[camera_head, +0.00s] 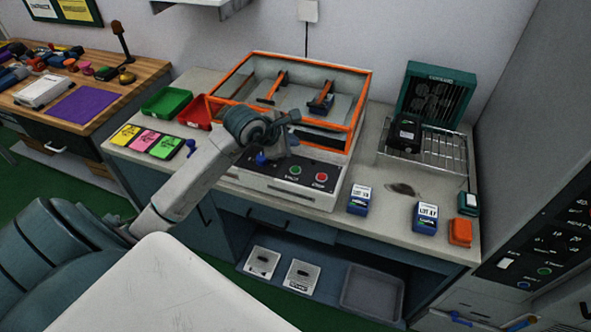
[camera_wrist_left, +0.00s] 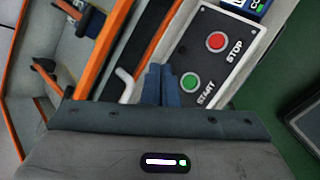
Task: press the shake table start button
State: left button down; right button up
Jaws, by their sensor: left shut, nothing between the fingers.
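The shake table (camera_head: 289,202) stands on the bench, an orange-framed clear box on a white base with a black front panel. The green START button (camera_head: 295,170) and the red STOP button (camera_head: 321,177) are on that panel. In the left wrist view the green button (camera_wrist_left: 190,81) is just right of my shut fingertips, and the red button (camera_wrist_left: 216,41) is farther up and right. My left gripper (camera_head: 274,159) is shut and empty, over the panel left of the green button; its blue fingers also show in the left wrist view (camera_wrist_left: 162,84). Contact cannot be told. My right gripper is not in view.
A green tray (camera_head: 166,101) and a red tray (camera_head: 195,112) lie left of the shake table. Labelled blue boxes (camera_head: 359,200) (camera_head: 425,217) and an orange box (camera_head: 460,232) stand to the right. A wire rack (camera_head: 443,152) with a black device (camera_head: 404,134) is behind them.

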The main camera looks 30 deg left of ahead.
pick_arm(q)
jog(key=b, duration=0.4)
send_over(292, 171)
notch_tip(292, 171, down, 6)
jog(key=shift+f, duration=0.25)
jog(key=shift+f+b, duration=0.45)
jog(key=shift+f, duration=0.15)
dwell(0.8)
jog(key=shift+f+b, duration=0.35)
jog(key=shift+b, duration=0.2)
jog(key=shift+f+b, duration=0.45)
jog(key=shift+b, duration=0.1)
dwell(0.8)
jog(key=shift+r+p, duration=0.35)
jog(key=shift+r, duration=0.5)
